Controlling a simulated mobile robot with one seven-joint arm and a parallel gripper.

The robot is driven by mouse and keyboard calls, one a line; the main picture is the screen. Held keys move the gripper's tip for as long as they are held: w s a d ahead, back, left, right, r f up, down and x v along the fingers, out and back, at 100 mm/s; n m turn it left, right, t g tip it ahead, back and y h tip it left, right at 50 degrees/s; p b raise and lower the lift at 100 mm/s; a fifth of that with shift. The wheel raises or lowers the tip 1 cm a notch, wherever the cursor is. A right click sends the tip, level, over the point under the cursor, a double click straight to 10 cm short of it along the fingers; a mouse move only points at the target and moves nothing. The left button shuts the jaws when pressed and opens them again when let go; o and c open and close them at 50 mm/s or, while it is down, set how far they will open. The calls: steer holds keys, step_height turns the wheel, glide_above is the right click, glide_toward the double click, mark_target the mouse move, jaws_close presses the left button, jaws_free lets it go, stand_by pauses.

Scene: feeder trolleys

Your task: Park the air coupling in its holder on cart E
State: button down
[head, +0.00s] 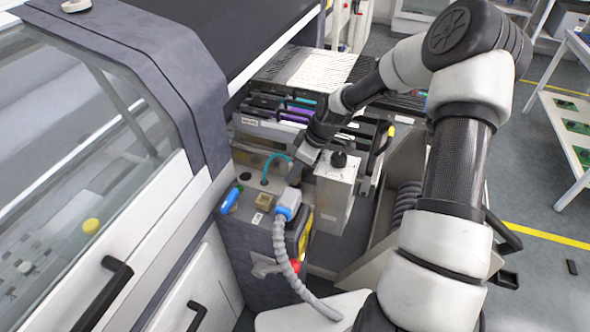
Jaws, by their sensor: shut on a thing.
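My gripper (297,168) hangs above the dark top panel of the cart (243,235), to the left of a silver block. It is shut on the air coupling, which is mostly hidden by the fingers. A thin teal air hose (272,158) arches from the panel up to the gripper. On the panel are a small dark round fitting (245,176) and a tan square block (265,201). I cannot tell which part is the coupling's holder. No letter on the cart is readable.
A blue plug (288,203) with a grey corrugated hose (287,255) stands at the panel's right. A blue handle (230,199) lies at its left edge. The silver block (334,190) with a black knob stands close to my gripper. The machine (190,85) walls off the left.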

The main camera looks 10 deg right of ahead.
steer(key=shift+f, duration=0.3)
steer(key=shift+r, duration=0.15)
stand_by(0.5)
steer(key=shift+a, duration=0.1)
steer(key=m+t+h+b, duration=0.1)
steer(key=m+b, duration=0.1)
steer(key=m, duration=0.2)
steer(key=shift+a, duration=0.1)
steer(key=shift+r+m+t+h+b, duration=0.15)
steer(key=shift+m+t+h+b, duration=0.4)
steer(key=shift+m+b, duration=1.05)
steer(key=m+h+b, duration=0.1)
steer(key=m, duration=0.2)
steer(key=shift+r+h+b, duration=0.15)
steer(key=shift+h+b, duration=0.1)
steer(key=shift+b, duration=0.1)
steer(key=m, duration=0.1)
steer(key=m+h, duration=0.1)
steer(key=m, duration=0.1)
steer(key=shift+r, duration=0.3)
steer(key=shift+m+g+h+p, duration=0.45)
steer(key=shift+m+h+p, duration=0.45)
steer(key=shift+m+p, duration=1.1)
steer(key=shift+d+f+m+b, duration=0.2)
steer(key=shift+f+m+b, duration=0.2)
steer(key=shift+f+b, duration=1.25)
